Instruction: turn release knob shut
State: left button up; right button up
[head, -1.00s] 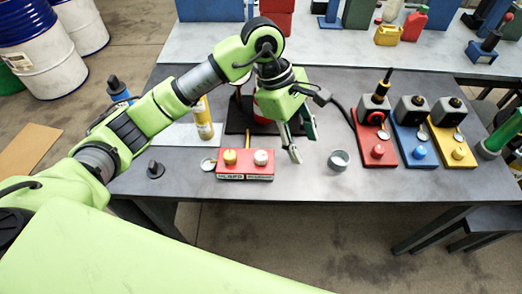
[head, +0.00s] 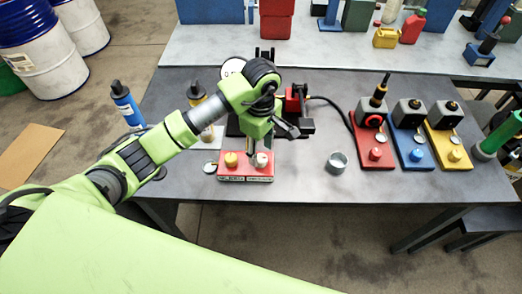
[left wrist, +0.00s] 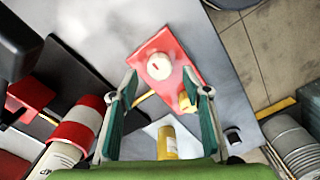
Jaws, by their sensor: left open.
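A red block (head: 245,174) with a label on its front lies at the front of the grey table. It carries a yellow knob (head: 231,160) on the left and a white knob (head: 262,160) on the right. I cannot read which is the release knob. My left gripper (head: 266,147) hangs just above the white knob, pointing down. In the left wrist view the white knob (left wrist: 159,66), with a short red mark, sits between the open fingers (left wrist: 161,80), apart from them. The yellow knob (left wrist: 185,103) is partly hidden by one finger. My right gripper is not in view.
A grey cup (head: 338,162) stands right of the block. Red, blue and yellow pump units (head: 452,150) stand further right. A blue bottle (head: 125,104) and a yellow bottle (head: 197,95) stand to the left. A red and black device (head: 297,105) is behind the gripper.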

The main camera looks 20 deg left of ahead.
aim_at(262, 158)
pick_arm(q)
jog(key=shift+f, duration=1.25)
jog(key=c, duration=1.1)
